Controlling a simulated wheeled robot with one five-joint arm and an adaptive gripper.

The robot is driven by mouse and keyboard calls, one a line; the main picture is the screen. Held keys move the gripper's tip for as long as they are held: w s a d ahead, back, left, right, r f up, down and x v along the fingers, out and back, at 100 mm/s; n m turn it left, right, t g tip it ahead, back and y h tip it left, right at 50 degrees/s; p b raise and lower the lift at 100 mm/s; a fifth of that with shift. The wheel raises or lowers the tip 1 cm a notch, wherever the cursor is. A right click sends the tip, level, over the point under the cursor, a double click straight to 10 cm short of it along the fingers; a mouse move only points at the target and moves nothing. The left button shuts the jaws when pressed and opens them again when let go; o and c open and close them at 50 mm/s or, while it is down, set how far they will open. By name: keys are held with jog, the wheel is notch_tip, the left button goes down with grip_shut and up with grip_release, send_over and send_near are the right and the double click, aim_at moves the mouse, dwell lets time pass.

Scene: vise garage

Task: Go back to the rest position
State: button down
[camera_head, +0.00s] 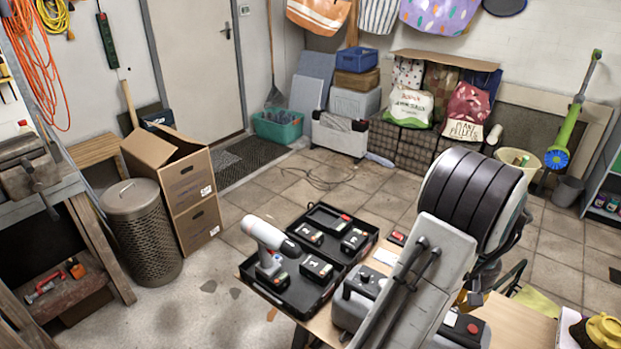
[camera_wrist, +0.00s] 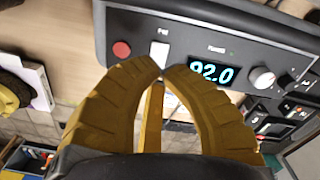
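My gripper (camera_wrist: 163,68) has yellow ribbed fingers that curve together until their tips almost meet, with nothing seen between the tips. In the wrist view it is in front of a dark control panel (camera_wrist: 120,22). The panel has a red button, a white switch, a lit display (camera_wrist: 212,75) reading 92.0 and a knob (camera_wrist: 263,77). I cannot tell whether the fingertips touch the panel. In the head view my arm covers most of the gripper, and only a bit of yellow (camera_head: 462,299) shows below it, above the workbench (camera_head: 515,325).
A black tray (camera_head: 291,302) with a drill (camera_head: 268,240) and battery packs lies on the bench left of my arm. A yellow object (camera_head: 604,329) sits at the right. A mesh bin (camera_head: 142,230) and cardboard boxes (camera_head: 178,180) stand left.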

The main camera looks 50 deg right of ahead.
jog(key=w+a+r+n+t+h, duration=0.1)
jog(key=w+a+r+n, duration=0.2)
jog(key=w+a+r, duration=0.55)
jog(key=w+a+r+n, duration=0.15)
jog(key=w+a, duration=0.45)
jog(key=w, duration=0.7)
jog(key=a+r+n+t, duration=0.1)
jog(key=a+n, duration=0.2)
jog(key=a, duration=0.9)
jog(key=a+r+n+t+y, duration=0.1)
jog(key=a+n, duration=0.2)
jog(key=a, duration=1)
jog(key=shift+s+r+t, duration=0.25)
jog(key=shift+s+t, duration=0.05)
